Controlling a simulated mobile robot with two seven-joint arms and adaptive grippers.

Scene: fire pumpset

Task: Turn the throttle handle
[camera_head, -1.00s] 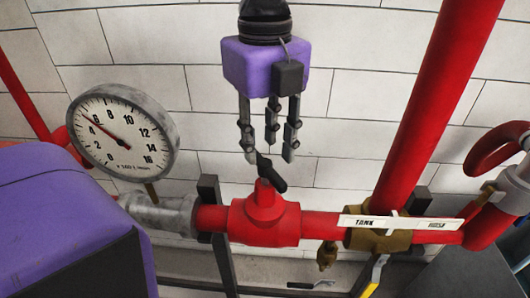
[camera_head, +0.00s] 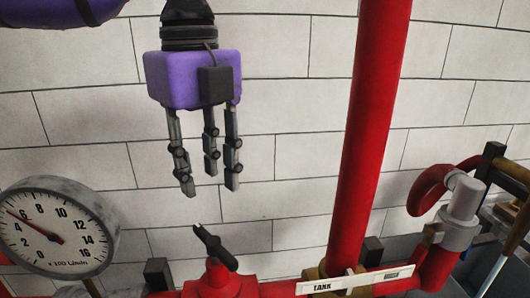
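The throttle handle (camera_head: 215,248) is a small black lever on top of a red valve body (camera_head: 212,281), low in the view and left of centre. It slants from upper left down to lower right. My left gripper (camera_head: 209,184), with a purple body and dark jointed fingers, hangs fingers down above the handle. Its fingers are spread apart with nothing between them. A clear gap shows between the fingertips and the handle. My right gripper is not in view.
A thick red vertical pipe (camera_head: 368,130) rises right of the gripper. A white label plate (camera_head: 355,281) lies along the bottom pipe. A white tiled wall (camera_head: 290,90) stands behind.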

